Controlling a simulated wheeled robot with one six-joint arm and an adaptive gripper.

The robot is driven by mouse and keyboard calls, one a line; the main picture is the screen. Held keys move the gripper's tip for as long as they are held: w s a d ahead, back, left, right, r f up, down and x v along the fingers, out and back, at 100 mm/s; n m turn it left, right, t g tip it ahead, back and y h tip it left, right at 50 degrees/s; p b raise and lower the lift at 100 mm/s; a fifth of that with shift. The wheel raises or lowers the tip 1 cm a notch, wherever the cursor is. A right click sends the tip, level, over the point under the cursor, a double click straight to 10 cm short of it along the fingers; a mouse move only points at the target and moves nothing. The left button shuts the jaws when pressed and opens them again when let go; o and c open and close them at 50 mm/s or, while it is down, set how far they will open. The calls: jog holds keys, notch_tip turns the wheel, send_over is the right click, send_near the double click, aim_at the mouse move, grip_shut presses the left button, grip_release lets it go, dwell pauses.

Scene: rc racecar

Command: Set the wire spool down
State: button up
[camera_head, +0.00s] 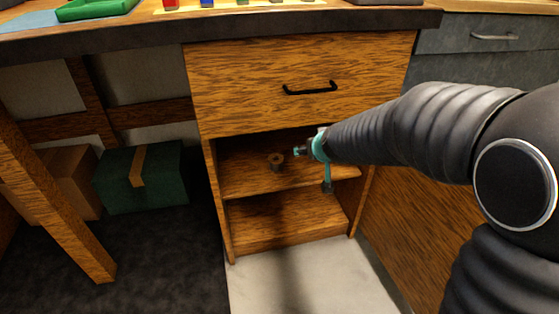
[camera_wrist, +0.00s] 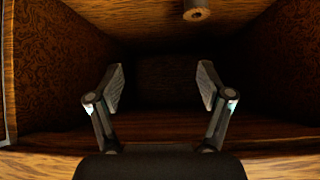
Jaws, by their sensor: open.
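The wire spool (camera_head: 276,160) is a small brown spool standing on the upper shelf (camera_head: 245,182) of the open cabinet, below the drawer. It also shows in the wrist view (camera_wrist: 197,10), cut off by the top edge and outside the jaws. My gripper (camera_head: 312,165) is at the cabinet opening, to the right of the spool and apart from it. In the wrist view my gripper (camera_wrist: 161,88) has its two fingers spread wide with nothing between them.
The cabinet's closed drawer (camera_head: 305,85) with a black handle is above the shelf. A lower shelf (camera_head: 285,225) is bare. A green box (camera_head: 145,180) stands under the workbench on the left. The cabinet's side walls border the opening.

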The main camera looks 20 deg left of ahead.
jog(key=b, duration=0.1)
send_near(275, 158)
jog(key=shift+n+t+y, duration=0.3)
jog(key=shift+n+y, duration=0.1)
jog(key=shift+n, duration=0.1)
jog(key=w+f, duration=0.1)
jog(key=f, duration=0.1)
jog(key=w+a+f+b, duration=0.1)
jog(key=w+f, duration=0.1)
jog(key=shift+a+x, duration=0.2)
jog(key=shift+x, duration=2.9)
jog(key=shift+s+r, duration=0.1)
jog(key=c, duration=1.3)
jog(key=shift+r, duration=0.1)
